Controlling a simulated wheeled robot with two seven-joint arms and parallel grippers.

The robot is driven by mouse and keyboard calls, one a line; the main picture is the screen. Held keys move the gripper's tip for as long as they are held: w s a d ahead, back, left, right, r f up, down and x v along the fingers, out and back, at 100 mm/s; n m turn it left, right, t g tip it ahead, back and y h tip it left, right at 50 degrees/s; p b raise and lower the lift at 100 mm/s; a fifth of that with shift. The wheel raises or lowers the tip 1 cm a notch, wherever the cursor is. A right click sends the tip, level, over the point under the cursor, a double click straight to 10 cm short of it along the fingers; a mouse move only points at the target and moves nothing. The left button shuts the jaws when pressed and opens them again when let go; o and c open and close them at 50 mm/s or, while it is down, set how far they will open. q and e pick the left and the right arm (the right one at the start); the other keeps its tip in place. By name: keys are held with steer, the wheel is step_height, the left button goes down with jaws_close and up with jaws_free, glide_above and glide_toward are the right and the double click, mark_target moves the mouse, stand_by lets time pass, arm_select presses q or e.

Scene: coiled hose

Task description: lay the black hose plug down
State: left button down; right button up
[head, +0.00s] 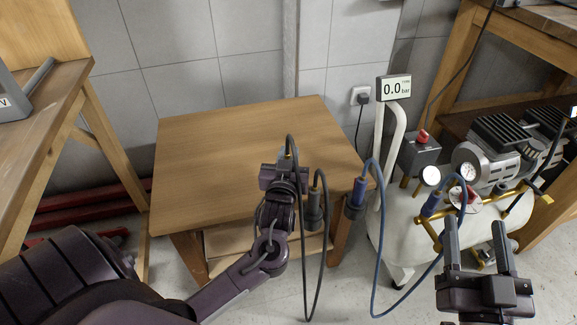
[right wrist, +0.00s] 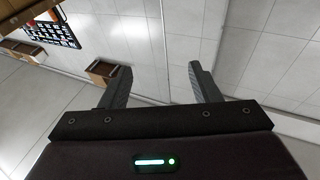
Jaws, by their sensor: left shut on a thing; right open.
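My left gripper (head: 283,168) is shut on one end of the black hose (head: 306,280), above the front part of the wooden table (head: 215,150). The plug at that end is mostly hidden by the gripper, so I cannot tell whether it touches the tabletop. The hose arches up from the gripper, drops past the table's front edge and loops back up to a dark connector (head: 314,212) at that edge. My right gripper (head: 476,235) is open and empty, in front of the compressor. Its two spread fingers (right wrist: 160,85) also show in the right wrist view, with nothing between them.
The tabletop's left and back are clear.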

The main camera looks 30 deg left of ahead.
arm_select(q)
step_height(320, 180, down, 3)
steer(key=shift+f+b, duration=0.15)
steer(key=shift+b, duration=0.4)
arm_select(e)
step_height(320, 180, up, 8)
steer(key=s+d+t+y, duration=0.1)
steer(key=s+t, duration=0.1)
steer(key=t, duration=0.2)
steer(key=shift+s+d+r+y, duration=0.15)
steer(key=shift+s+d+y, duration=0.15)
steer(key=shift+y, duration=0.1)
arm_select(q)
steer(key=shift+f, duration=0.15)
arm_select(e)
steer(key=shift+s+r+t, duration=0.1)
steer(key=shift+t, duration=0.2)
arm_select(q)
steer(key=c, duration=1.3)
jaws_free()
arm_select(e)
steer(key=shift+r, duration=0.1)
